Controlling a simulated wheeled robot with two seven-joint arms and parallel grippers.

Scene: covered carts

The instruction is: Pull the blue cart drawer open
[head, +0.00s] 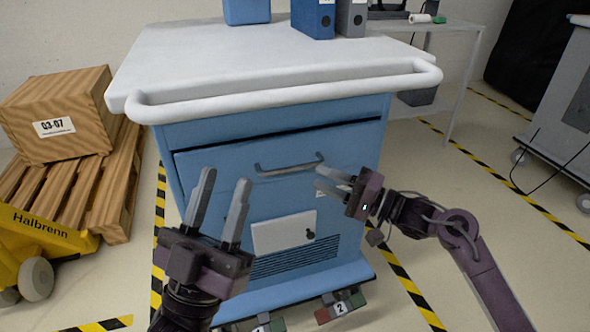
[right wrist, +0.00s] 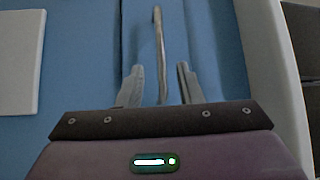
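The blue cart (head: 185,135) stands in front of me. Its wide drawer (head: 225,160) looks closed, with a dark gap along the top edge of its front. A grey bar handle (head: 290,168) is fixed across the drawer front. My right gripper (head: 321,180) is open at the handle's right end. In the right wrist view the handle (right wrist: 159,45) runs lengthwise between the two fingers (right wrist: 159,72), with a gap visible on each side. My left gripper (head: 225,177) is open and empty, pointing up, in front of the drawer's left part.
A white push rail (head: 290,96) rims the cart top (head: 220,55), which bears a blue bin (head: 246,11) and binders (head: 313,18). Below the drawer is a white panel (head: 272,235). A crate (head: 60,110) on a pallet and a yellow pallet jack (head: 40,232) stand left. Floor at right is mostly clear.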

